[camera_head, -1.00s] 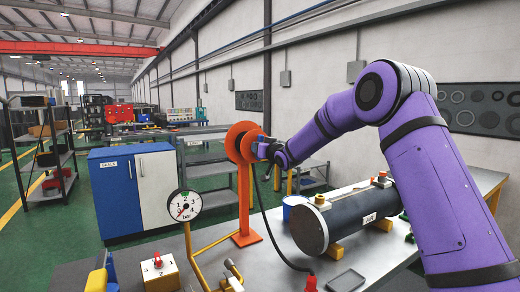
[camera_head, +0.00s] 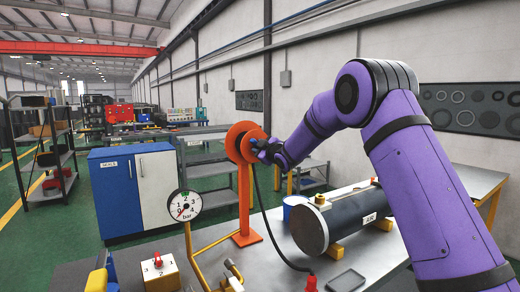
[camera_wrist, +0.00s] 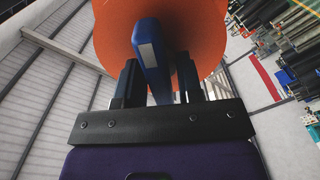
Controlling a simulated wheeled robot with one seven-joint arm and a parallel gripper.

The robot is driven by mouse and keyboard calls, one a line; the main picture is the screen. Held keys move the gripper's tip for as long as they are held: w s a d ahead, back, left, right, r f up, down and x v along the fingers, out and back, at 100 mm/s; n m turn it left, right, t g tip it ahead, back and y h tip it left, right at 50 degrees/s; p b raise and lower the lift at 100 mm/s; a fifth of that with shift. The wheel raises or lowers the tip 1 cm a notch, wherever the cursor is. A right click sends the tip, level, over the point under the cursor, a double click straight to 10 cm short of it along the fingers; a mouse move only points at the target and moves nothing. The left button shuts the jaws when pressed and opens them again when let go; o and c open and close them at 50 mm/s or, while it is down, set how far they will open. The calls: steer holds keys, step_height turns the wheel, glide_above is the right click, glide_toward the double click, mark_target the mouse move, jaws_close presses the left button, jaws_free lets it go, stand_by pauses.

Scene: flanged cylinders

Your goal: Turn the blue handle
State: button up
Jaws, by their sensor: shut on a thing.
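The blue handle (camera_wrist: 150,55) stands in front of an orange round disc (camera_wrist: 205,25) in the wrist view and looks a little tilted there. My gripper (camera_wrist: 160,75) has one dark finger on each side of the handle and is shut on it. In the head view my gripper (camera_head: 262,150) is at the right side of the orange disc (camera_head: 240,142), which sits on an orange post (camera_head: 244,200). The handle is mostly hidden by my gripper in the head view. Its exact angle cannot be told there.
A dark cylinder (camera_head: 345,222) with a pale flange lies on the bench to the right, below my arm. A black hose (camera_head: 266,225) runs down from near the disc to a red fitting (camera_head: 310,284). A pressure gauge (camera_head: 185,205) stands at the left.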

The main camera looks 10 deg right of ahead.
steer(key=n, duration=0.4)
steer(key=shift+f+n, duration=0.2)
steer(key=shift+n, duration=1.9)
steer(key=o, duration=0.7)
steer(key=shift+c, duration=0.2)
steer(key=shift+r, duration=0.1)
steer(key=v, duration=1)
steer(key=shift+s+d, duration=0.15)
steer(key=shift+s, duration=0.25)
